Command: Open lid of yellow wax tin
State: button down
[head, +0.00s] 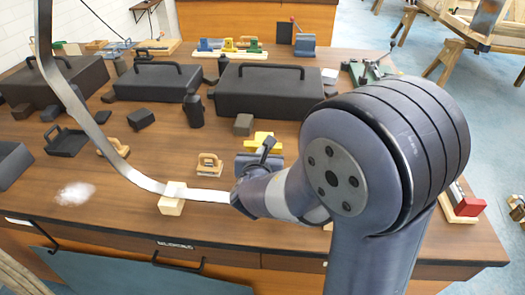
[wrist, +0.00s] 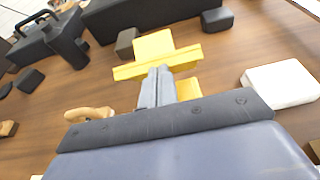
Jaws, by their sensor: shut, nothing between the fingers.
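The yellow wax tin (wrist: 154,45) is in the upper middle of the wrist view. A long yellow edge (wrist: 187,60) crosses it, and a smaller yellow part (wrist: 188,88) shows nearer, beside my fingers. In the head view the tin (head: 262,137) shows just beyond my gripper, partly hidden by it. My gripper (wrist: 158,70) is shut and empty, its fingertips over the near side of the yellow edge. I cannot tell whether they touch it, nor how far the lid is raised.
Large black cases (head: 270,92) stand behind the tin. A small wooden-handled tool (head: 209,164) and a pale block (head: 172,198) lie to the left. In the wrist view a white block (wrist: 282,84) lies right of the fingers, and a dark block (wrist: 126,42) lies left of the tin.

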aim_at(265, 135)
jog(key=shift+w+d+r+g+p, duration=0.1)
jog(key=shift+w+r+g+p, duration=0.3)
jog(key=shift+p, duration=0.7)
jog(key=shift+w+r+g+p, duration=0.15)
jog(key=shift+r+g+p, duration=0.25)
jog(key=shift+p, duration=0.65)
jog(key=g+p, duration=0.1)
jog(key=p, duration=0.1)
jog(key=shift+w+d+r+y+p, duration=0.1)
jog(key=shift+w+r+y+p, duration=0.2)
jog(key=shift+w, duration=0.1)
jog(key=shift+w+g+p, duration=0.3)
jog(key=shift+w+p, duration=0.05)
jog(key=shift+p, duration=0.15)
jog(key=shift+w+d, duration=0.2)
jog(key=shift+w, duration=0.65)
jog(key=shift+r, duration=0.1)
